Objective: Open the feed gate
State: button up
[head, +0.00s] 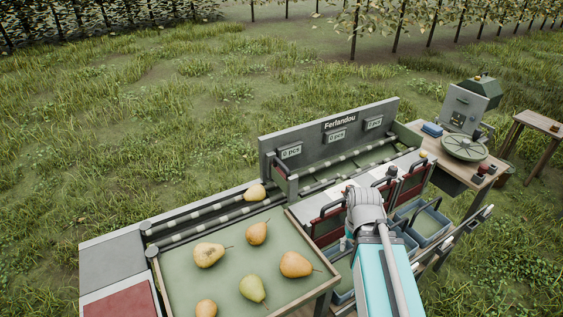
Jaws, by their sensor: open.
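My arm reaches up from the bottom right, and its grey wrist is over the front of the grading machine. My gripper's fingers do not show; they are hidden behind or under the wrist. What looks like the feed gate (286,184) is a grey upright plate with a dark bar handle (279,166). It stands at the end of the roller lane (205,219), where the lane meets the sorter. It looks closed, but I cannot tell for certain. A yellow pear (255,192) lies on the rollers just left of it. My wrist is to the right of the gate, apart from it in the picture.
A green tray (185,285) with several pears stands in front of the lane. The grey "Ferlandou" panel (362,125) rises behind the sorter. Red flaps (413,184) with dark handles and blue bins (431,225) are near my wrist. A wooden table (415,135) holds a round scale (464,147).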

jog(key=n+t+y+p, duration=0.35)
jog(key=n+p, duration=0.25)
jog(key=p, duration=1.5)
send_near(282, 163)
notch_tip(282, 163, up, 4)
jog(key=d, duration=0.3)
jog(key=shift+s+a+r+g+y, duration=0.15)
jog(key=shift+a+g+y, duration=0.1)
jog(key=shift+g+y, duration=0.15)
jog(key=b+x, duration=1.2)
jog(key=x, duration=0.1)
jog(key=shift+a+f, duration=0.1)
jog(key=shift+f, duration=0.25)
jog(key=shift+c, duration=0.2)
grip_shut()
